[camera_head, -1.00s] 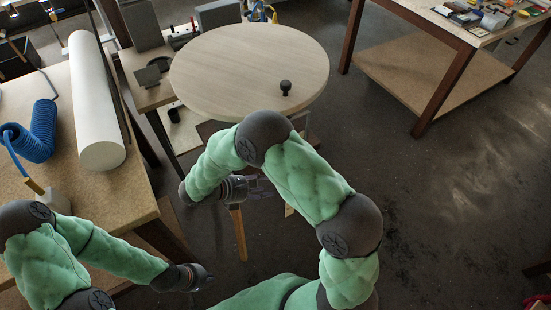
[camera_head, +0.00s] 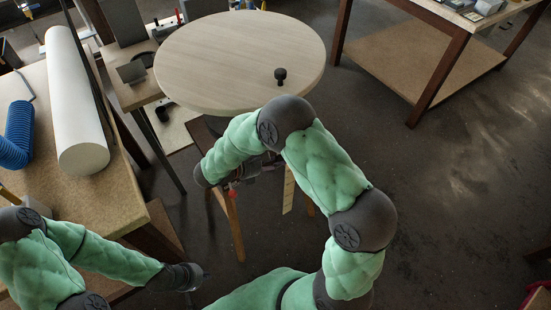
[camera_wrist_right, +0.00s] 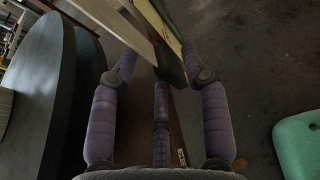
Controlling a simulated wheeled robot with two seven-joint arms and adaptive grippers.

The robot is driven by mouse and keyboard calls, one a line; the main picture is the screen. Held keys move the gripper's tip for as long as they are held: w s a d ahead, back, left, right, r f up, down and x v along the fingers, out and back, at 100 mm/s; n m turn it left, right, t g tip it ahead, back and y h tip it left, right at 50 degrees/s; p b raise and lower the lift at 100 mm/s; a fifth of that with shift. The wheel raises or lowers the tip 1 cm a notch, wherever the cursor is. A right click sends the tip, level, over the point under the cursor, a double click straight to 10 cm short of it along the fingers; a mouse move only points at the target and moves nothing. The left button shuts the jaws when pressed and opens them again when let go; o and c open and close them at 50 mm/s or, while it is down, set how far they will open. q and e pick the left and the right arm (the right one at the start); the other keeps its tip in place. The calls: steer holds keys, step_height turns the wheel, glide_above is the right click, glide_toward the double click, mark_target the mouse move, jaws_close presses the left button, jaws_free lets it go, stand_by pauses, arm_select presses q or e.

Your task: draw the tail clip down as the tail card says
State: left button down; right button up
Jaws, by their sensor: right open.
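In the right wrist view my right gripper (camera_wrist_right: 160,65) is open, its purple padded fingers apart. A dark block (camera_wrist_right: 172,66) on the end of a pale strip lies between the fingertips; I cannot tell whether they touch it. It may be the tail clip. In the head view this gripper is mostly hidden behind my right forearm, below the round table. A pale yellow strip with small marks (camera_head: 288,190) hangs there beside wooden legs. I cannot read any tail card. My left gripper (camera_head: 197,276) is at lower left, away from this; its fingers are too small to judge.
A round wooden table (camera_head: 240,62) with a black knob (camera_head: 280,76) stands just beyond my right arm. A bench (camera_head: 105,205) with a white roll (camera_head: 76,100) and blue coiled hose (camera_head: 17,135) is at left. Open floor (camera_head: 460,170) lies to the right.

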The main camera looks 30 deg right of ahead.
steer(key=shift+d+f, duration=0.1)
steer(key=shift+d, duration=0.25)
jaws_close()
steer(key=shift+f+b, duration=0.8)
steer(key=shift+f, duration=1.4)
steer(key=shift+r, duration=0.1)
jaws_free()
